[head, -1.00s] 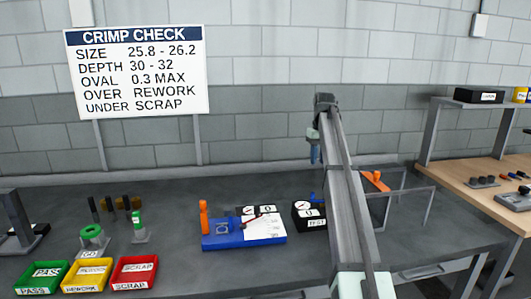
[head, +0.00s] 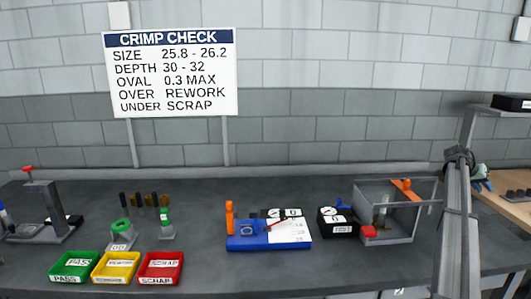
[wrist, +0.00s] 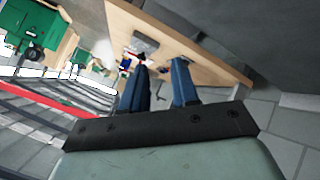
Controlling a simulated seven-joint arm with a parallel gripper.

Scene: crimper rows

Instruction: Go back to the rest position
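My gripper shows in the wrist view (wrist: 160,66) with its two dark blue fingers apart and nothing between them. The gripper end there is small and partly hidden by the arm. It is clear of everything on the bench.
Green (head: 73,278), yellow (head: 116,279) and red trays (head: 160,280) stand front left. A blue fixture (head: 248,241), a black dial box (head: 335,228) and a clear-sided bin (head: 402,232) stand to the right. A wooden bench (wrist: 215,66) lies beyond my fingers.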

